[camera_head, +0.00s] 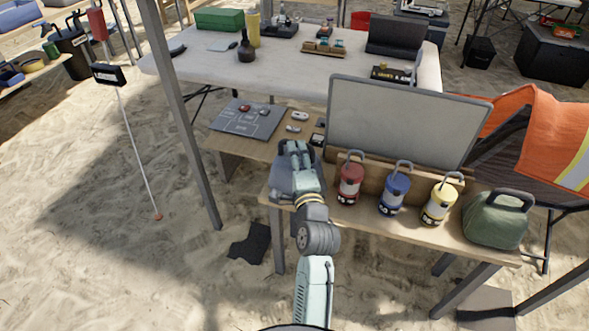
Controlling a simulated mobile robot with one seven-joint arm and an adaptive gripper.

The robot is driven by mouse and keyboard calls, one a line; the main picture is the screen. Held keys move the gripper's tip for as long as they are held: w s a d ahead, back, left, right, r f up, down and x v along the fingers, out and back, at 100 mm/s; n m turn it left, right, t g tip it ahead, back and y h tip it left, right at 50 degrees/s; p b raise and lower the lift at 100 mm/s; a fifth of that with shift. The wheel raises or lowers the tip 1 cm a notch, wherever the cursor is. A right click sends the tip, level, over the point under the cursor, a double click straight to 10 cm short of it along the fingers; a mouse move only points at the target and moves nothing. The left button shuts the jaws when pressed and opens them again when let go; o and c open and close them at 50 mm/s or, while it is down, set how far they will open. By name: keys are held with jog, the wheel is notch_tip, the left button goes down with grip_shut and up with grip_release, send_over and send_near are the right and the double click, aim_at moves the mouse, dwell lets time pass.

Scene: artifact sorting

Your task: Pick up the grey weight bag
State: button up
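The grey weight bag (280,186) sits on the near wooden table, toward its left end. My arm and gripper partly cover it. My gripper (290,152) is over the bag, close to its upper part where a dark handle loop partly shows. The view does not show whether the fingers touch the handle or are apart, or whether they are open or shut.
Red (349,184), blue (394,193) and yellow (439,204) handled weights stand right of the bag. A green bag (493,222) is at the right end. A grey panel (395,125) stands behind them. A post (183,110) rises at left.

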aim_at(296, 142)
jog(key=w, duration=0.2)
jog(key=w+p, duration=0.1)
jog(key=w, duration=0.2)
jog(key=shift+w+a+f, duration=0.15)
jog(key=shift+w, duration=0.2)
jog(key=shift+c, duration=0.3)
grip_shut()
dwell(0.4)
jog(key=shift+r, duration=0.35)
